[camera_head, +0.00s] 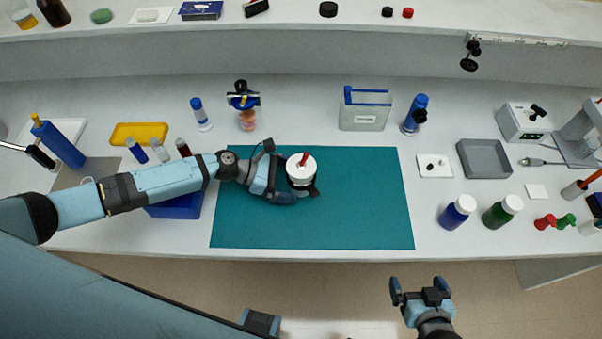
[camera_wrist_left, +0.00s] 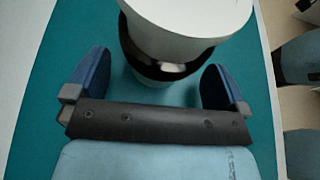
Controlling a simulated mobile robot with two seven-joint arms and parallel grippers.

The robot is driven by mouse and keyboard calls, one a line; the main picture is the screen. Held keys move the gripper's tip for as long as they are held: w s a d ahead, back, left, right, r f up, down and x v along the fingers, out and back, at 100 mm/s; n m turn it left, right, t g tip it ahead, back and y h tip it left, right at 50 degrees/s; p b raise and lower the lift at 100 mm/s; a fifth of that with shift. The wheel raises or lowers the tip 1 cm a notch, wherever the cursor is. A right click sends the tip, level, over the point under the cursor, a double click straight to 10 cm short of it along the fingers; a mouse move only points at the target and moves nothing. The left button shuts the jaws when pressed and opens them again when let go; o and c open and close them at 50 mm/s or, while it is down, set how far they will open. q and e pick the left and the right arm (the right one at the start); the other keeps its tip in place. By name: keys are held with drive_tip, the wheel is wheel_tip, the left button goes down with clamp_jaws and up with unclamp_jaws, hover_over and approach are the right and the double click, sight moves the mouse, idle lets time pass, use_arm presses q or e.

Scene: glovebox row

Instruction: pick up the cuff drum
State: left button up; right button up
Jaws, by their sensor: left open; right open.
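The cuff drum (camera_head: 301,168), a white drum with a red piece on top and a black band around it, stands upright on the teal mat (camera_head: 365,215). In the left wrist view the drum (camera_wrist_left: 190,22) shows its white upper part, the black band and a pale lower part; its top is cut off. My left gripper (camera_head: 284,179) is open at the drum's left side. In the left wrist view its blue fingers (camera_wrist_left: 156,78) are spread wide, with the drum ahead of and partly between them; contact is not visible. My right gripper (camera_head: 418,287) is open and empty, in front of the bench.
A blue container (camera_head: 176,208) lies under my left arm. A grey tray (camera_head: 484,159) and two white-capped bottles are to the right. The mat's right half is clear.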

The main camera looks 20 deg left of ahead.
use_arm(q)
drive_tip(key=shift+x, duration=1.15)
drive_tip(key=c, duration=1)
